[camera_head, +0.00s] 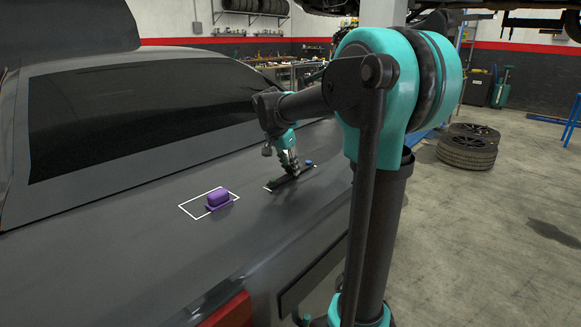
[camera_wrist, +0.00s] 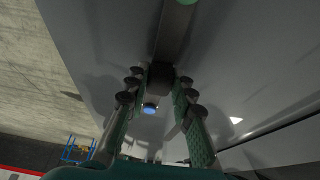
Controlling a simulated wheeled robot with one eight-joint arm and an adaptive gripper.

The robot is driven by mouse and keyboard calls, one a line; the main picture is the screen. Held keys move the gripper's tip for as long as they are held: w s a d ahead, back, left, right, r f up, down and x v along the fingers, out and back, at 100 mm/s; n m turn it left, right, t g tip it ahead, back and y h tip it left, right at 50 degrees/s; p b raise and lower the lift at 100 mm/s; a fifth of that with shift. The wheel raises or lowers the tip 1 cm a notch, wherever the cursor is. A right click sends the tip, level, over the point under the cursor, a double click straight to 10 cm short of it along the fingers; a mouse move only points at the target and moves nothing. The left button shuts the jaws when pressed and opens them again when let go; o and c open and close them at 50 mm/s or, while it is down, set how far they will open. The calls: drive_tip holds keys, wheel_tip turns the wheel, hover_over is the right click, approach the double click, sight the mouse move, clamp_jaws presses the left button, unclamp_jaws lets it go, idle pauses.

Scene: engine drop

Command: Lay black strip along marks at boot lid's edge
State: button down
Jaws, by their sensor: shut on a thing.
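The black strip (camera_head: 294,177) is at the edge of the dark grey boot lid (camera_head: 130,240), close to its surface; I cannot tell whether it touches. White marks (camera_head: 267,188) show by its near end. My gripper (camera_head: 289,168) points down and is shut on the strip. In the wrist view the strip (camera_wrist: 172,40) runs up from between my green fingers (camera_wrist: 160,85). A blue knob (camera_head: 309,162) is at the strip's far end, and it also shows in the wrist view (camera_wrist: 150,109). A white mark (camera_wrist: 235,121) lies right of the fingers.
A purple block (camera_head: 218,200) sits on the lid, partly within a white outlined rectangle (camera_head: 190,210). The rear window (camera_head: 130,110) rises beyond. Stacked tyres (camera_head: 468,146) stand on the floor at right. The lid left of the strip is mostly clear.

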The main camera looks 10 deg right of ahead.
drive_tip(key=c, duration=1.2)
unclamp_jaws()
drive_tip(key=v, duration=1.2)
drive_tip(key=shift+d, duration=0.1)
